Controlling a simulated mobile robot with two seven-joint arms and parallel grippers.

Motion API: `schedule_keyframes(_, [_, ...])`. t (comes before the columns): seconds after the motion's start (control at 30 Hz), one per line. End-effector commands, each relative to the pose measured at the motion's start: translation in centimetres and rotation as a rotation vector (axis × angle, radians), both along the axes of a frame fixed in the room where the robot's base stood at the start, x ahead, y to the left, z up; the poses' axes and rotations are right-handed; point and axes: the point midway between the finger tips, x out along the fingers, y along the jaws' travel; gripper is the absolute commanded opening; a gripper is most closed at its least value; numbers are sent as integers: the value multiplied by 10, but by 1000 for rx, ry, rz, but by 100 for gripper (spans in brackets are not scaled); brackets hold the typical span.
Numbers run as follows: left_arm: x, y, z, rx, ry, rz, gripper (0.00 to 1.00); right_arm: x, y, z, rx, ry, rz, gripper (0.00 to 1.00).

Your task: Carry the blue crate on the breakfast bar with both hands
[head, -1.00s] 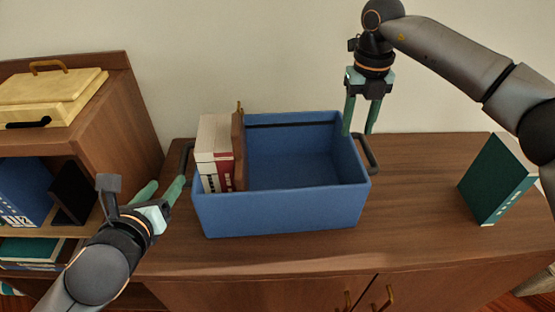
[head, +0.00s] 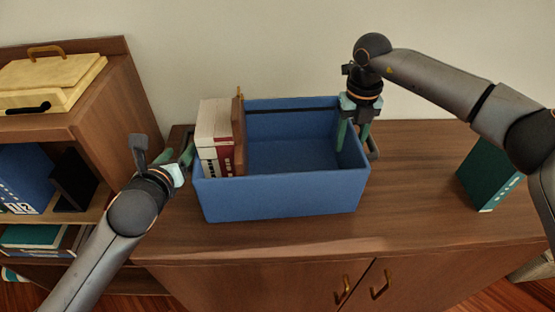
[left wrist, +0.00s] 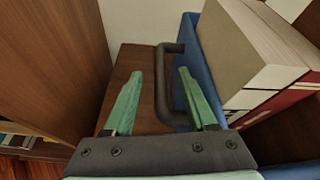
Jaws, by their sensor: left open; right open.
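The blue crate (head: 285,198) stands upright on the wooden cabinet top, with books at its left end inside. My left gripper (head: 187,155) is open at the crate's left side. In the left wrist view its fingers (left wrist: 158,100) are spread with the crate's dark left handle (left wrist: 165,85) between them or just beyond; contact cannot be told. My right gripper (head: 354,135) is open and points down at the crate's right wall, one finger inside the wall and the other outside near the right handle (head: 373,147).
A green book (head: 486,178) stands on the cabinet top (head: 420,180) to the right. A wooden shelf (head: 118,100) with a yellow box (head: 50,82) on top stands close on the left. The wall is close behind the crate.

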Motion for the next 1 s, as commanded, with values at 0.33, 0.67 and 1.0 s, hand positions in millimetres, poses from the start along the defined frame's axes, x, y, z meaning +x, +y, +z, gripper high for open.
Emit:
schedule_keyframes(0.33, [32,-2,-13,-1,1,0,57,0,0,-34,1,0,1,48])
schedule_keyframes(0.67, [33,-2,-13,0,0,-1,57,0,0,-36,0,0,1,48])
schedule_keyframes(1.0, [33,-2,-14,0,0,0,21,0,0,-36,0,0,1,12])
